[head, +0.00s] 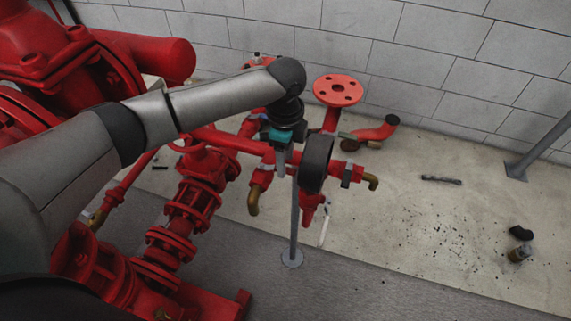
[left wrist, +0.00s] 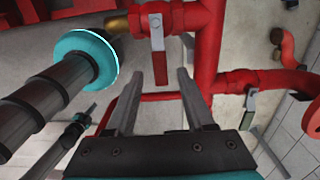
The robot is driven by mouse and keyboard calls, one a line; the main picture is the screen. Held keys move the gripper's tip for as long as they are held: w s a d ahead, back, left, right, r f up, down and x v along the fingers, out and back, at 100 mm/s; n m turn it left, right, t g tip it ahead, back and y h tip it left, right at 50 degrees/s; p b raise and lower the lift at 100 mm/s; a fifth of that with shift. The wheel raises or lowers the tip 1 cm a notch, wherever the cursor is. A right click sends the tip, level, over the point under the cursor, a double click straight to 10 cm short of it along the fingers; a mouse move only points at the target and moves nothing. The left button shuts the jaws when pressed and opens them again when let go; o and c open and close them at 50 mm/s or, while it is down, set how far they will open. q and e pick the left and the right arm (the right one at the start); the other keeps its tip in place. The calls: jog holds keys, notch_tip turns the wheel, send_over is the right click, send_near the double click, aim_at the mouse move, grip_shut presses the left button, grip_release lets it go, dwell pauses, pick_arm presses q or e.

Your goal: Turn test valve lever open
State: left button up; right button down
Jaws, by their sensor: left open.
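A valve lever (left wrist: 159,62) with a grey metal upper part and a red grip hangs from a red valve body in the left wrist view. The red valve (left wrist: 178,18) has a brass end on its left. My left gripper (left wrist: 160,76) is open, with its fingertips on either side of the lever's lower end and visible gaps. Whether the lever lies fully between the fingers in depth is unclear. In the head view my left gripper (head: 281,158) points down at the red pipework, and its fingers partly hide the valves there. My right gripper is not in view.
A second valve with a grey lever (left wrist: 251,99) sits on the pipe to the right. A dark round part (head: 316,165) and brass outlets (head: 372,181) are close to my gripper. A grey support post (head: 294,225) stands below. The floor at right is mostly open.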

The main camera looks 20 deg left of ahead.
pick_arm(q)
jog(key=shift+f, duration=0.7)
grip_shut()
dwell(1.0)
